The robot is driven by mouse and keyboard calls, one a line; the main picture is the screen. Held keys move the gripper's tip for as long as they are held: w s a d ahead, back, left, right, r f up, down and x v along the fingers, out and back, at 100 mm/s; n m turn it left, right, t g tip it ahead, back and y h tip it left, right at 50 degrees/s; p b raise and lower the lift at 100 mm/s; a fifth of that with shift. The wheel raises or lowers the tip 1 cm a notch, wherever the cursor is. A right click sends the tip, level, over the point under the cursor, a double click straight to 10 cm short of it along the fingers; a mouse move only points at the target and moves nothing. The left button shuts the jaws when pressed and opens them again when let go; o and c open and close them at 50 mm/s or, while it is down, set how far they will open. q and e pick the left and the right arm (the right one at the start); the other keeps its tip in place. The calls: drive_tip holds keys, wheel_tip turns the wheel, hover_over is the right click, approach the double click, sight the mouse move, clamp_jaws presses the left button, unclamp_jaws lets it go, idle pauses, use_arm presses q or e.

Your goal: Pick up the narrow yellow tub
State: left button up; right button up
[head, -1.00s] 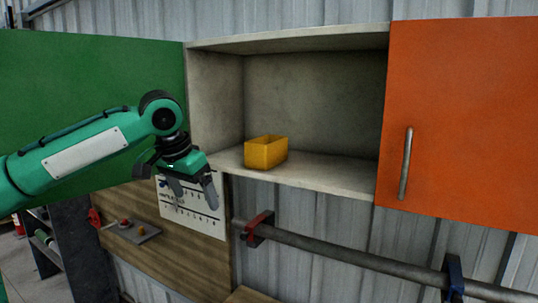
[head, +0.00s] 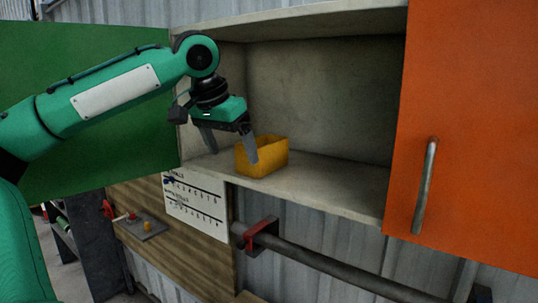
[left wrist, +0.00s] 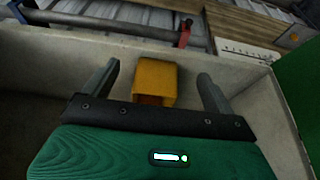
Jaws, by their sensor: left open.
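The narrow yellow tub (head: 268,160) stands upright, open side up, on the floor of the open wall cabinet, near its front edge. My left gripper (head: 231,152) is open and empty, in front of and to the left of the tub in the head view; one finger overlaps the tub's left part there. In the left wrist view the tub (left wrist: 156,80) lies between and beyond the two spread fingers, with a gap on each side. I cannot tell how far the fingertips are from it. My right gripper is not in view.
The cabinet shelf (head: 335,185) is bare to the right of the tub. An orange door (head: 475,130) with a metal handle is on the right, a green panel (head: 100,140) on the left. A grey pipe (head: 320,265) runs below the cabinet.

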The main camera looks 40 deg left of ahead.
sight(265, 155)
use_arm(q)
drive_tip(key=w, duration=0.1)
drive_tip(key=w+p, duration=0.1)
drive_tip(key=shift+w+a+r+p, duration=0.2)
drive_tip(key=shift+w+r+p, duration=0.1)
drive_tip(key=shift+w, duration=0.1)
drive_tip(key=w, duration=0.2)
drive_tip(key=w+p, duration=0.2)
drive_tip(key=w, duration=0.1)
drive_tip(key=shift+w+a+f, duration=0.15)
drive_tip(key=shift+w+a, duration=0.15)
drive_tip(key=shift+w+p, duration=0.35)
drive_tip(key=shift+w, duration=0.15)
drive_tip(key=shift+w+a+f+p, duration=0.1)
drive_tip(key=shift+w+f+p, duration=0.2)
drive_tip(key=p+x, duration=0.1)
drive_tip(key=x, duration=0.2)
drive_tip(key=shift+w+f+p, duration=0.2)
drive_tip(key=shift+f+p, duration=0.1)
drive_tip(key=shift+f, duration=0.05)
drive_tip(key=shift+w+a+f, duration=0.1)
drive_tip(key=shift+w+f, duration=0.05)
drive_tip(key=shift+f, duration=0.25)
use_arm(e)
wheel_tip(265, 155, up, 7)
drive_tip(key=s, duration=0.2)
use_arm(q)
drive_tip(key=shift+f, duration=0.2)
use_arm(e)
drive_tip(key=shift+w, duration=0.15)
